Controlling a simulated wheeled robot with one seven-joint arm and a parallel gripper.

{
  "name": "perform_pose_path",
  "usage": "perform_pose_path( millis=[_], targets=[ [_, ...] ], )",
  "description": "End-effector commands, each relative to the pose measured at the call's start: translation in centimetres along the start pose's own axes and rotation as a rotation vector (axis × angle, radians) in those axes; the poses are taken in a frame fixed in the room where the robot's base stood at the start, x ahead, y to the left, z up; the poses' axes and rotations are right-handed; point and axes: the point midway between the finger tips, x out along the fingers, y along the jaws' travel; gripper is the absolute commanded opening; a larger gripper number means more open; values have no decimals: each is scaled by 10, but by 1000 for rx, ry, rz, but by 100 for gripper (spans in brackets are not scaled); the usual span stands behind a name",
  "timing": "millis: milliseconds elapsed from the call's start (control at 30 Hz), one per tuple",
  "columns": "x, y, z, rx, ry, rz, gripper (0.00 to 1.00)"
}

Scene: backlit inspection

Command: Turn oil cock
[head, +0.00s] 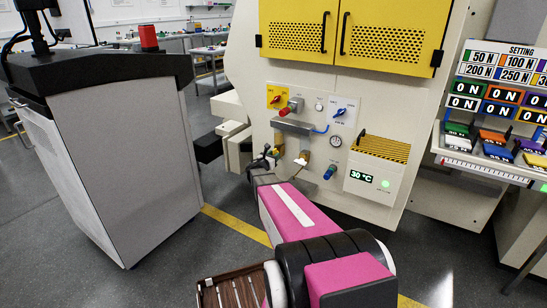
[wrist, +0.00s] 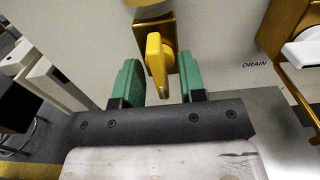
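A yellow lever handle (wrist: 156,64) on a brass body (wrist: 161,27) shows in the wrist view; I take it to be the oil cock. The handle points down toward me, slightly tilted. My gripper (wrist: 158,76) is open, with one green finger on each side of the handle. A gap shows on the left of the handle and a narrower one on the right; I see no clear contact. In the head view my gripper (head: 268,160) is at the lower left of the machine's front panel (head: 337,112), and my arm and gripper hide the yellow handle there.
In the wrist view a brass pipe (wrist: 282,70) and a white part (wrist: 303,50) stand right of the gripper, near a "DRAIN" label. In the head view the panel carries a red knob (head: 291,106), a blue valve (head: 330,172) and a gauge (head: 336,141). A grey cabinet (head: 130,165) stands left.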

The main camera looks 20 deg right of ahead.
Motion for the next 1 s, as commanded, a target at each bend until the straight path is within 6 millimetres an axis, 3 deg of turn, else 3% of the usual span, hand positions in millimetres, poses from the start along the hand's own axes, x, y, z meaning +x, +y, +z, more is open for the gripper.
perform_pose_path(
  millis=[167, 700, 1000],
  targets=[
    [-10, 0, 1, 0, 0, 1, 37],
    [-98, -1, 0, 0, 1, 1, 37],
    [-109, 0, 0, 0, 0, 0, 37]
  ],
)
